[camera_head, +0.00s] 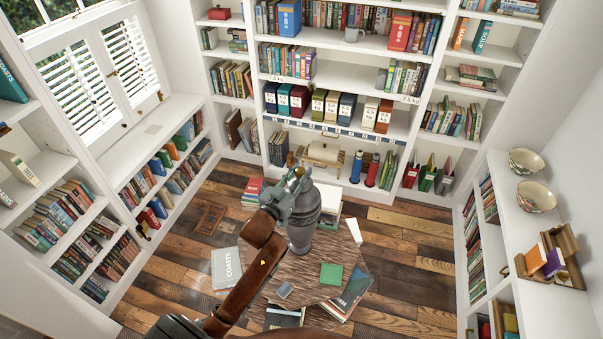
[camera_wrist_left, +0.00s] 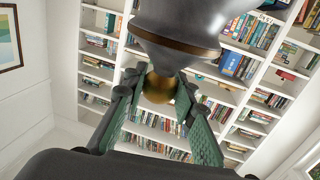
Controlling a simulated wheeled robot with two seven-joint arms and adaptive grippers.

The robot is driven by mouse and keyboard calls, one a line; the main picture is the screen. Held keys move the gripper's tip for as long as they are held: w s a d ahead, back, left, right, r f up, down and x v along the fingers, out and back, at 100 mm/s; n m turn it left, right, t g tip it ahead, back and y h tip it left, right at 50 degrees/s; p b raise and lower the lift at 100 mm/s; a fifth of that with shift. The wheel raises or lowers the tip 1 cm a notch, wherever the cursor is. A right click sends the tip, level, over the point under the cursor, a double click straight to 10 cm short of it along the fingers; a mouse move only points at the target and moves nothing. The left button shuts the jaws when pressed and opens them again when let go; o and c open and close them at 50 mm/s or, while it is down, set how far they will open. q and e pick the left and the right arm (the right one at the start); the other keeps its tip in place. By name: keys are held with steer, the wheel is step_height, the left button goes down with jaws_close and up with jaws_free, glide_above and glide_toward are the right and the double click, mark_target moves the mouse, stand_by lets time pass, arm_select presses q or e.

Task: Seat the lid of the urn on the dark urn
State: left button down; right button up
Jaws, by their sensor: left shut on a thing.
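The dark urn (camera_head: 301,228) stands upright on the round wooden table (camera_head: 258,272) in the head view. My left gripper (camera_head: 297,183) is at the top of the urn, in front of its upper left side. In the left wrist view, the gripper (camera_wrist_left: 160,92) is shut on the round golden knob of the lid of the urn (camera_wrist_left: 158,88). The dark urn (camera_wrist_left: 185,15) fills the top of that view, directly beyond the lid. The lid lines up closely with the urn's mouth; I cannot tell whether they touch. My right gripper is not in view.
Bookshelves surround the plank floor. Bowls (camera_head: 537,196) sit on the right shelf.

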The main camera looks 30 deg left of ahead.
arm_select(q)
steer(key=shift+f+b, duration=0.3)
steer(key=shift+f, duration=0.15)
steer(key=c, duration=1.9)
jaws_free()
steer(key=shift+f, duration=0.2)
steer(key=shift+s+r+p, duration=0.1)
steer(key=shift+s+p, duration=0.55)
steer(key=shift+s, duration=0.95)
steer(key=shift+s+d+p, duration=0.1)
steer(key=shift+s+p, duration=0.3)
steer(key=shift+s, duration=0.85)
steer(key=s+p, duration=0.1)
steer(key=s, duration=0.4)
steer(key=shift+s+d, duration=0.1)
steer(key=shift+s, duration=0.15)
